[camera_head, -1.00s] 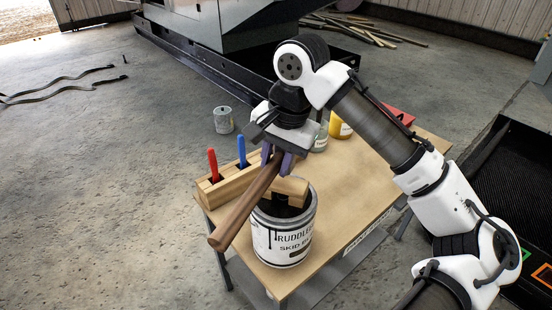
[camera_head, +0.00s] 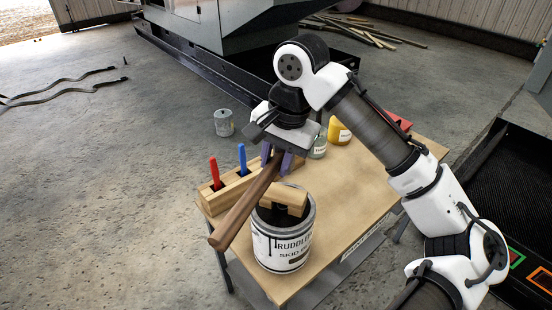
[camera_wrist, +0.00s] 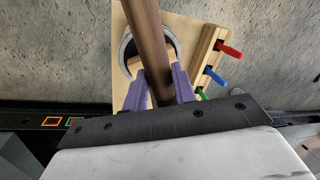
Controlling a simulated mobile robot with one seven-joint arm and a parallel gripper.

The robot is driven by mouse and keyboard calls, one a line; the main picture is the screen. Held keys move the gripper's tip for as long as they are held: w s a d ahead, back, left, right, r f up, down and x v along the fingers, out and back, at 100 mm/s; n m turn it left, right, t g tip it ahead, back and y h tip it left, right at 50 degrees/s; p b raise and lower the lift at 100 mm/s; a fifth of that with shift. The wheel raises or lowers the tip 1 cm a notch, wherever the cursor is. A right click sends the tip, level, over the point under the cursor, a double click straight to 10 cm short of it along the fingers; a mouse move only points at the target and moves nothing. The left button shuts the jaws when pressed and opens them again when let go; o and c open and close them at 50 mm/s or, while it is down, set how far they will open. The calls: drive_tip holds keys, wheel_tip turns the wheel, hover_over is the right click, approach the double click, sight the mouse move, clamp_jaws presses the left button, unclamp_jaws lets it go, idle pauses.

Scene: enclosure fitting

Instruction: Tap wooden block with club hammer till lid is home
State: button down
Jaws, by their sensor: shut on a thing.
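My gripper (camera_head: 277,163) is shut on a brown wooden handle (camera_head: 243,207), the club hammer's by its look. The handle slants down to the lower left, its free end beyond the tin's left side. The hammer's head is not visible. A pale wooden block (camera_head: 286,199) lies across the top of a large tin (camera_head: 283,249) labelled "RUDDLE", just below and right of the handle. The lid is mostly hidden under the block. In the wrist view the handle (camera_wrist: 148,35) runs between the purple fingers, over the tin's rim (camera_wrist: 180,48).
A wooden rack (camera_head: 212,203) with red and blue handled tools stands left of the tin on the table (camera_head: 355,193). A yellow pot (camera_head: 339,131) and a pale pot are behind. A grey can (camera_head: 224,122) appears beyond the table. The table's right side is clear.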

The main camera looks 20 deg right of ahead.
drive_tip(key=shift+r, duration=0.1)
wheel_tip(320, 180, up, 5)
drive_tip(key=p, duration=0.5)
idle(0.3)
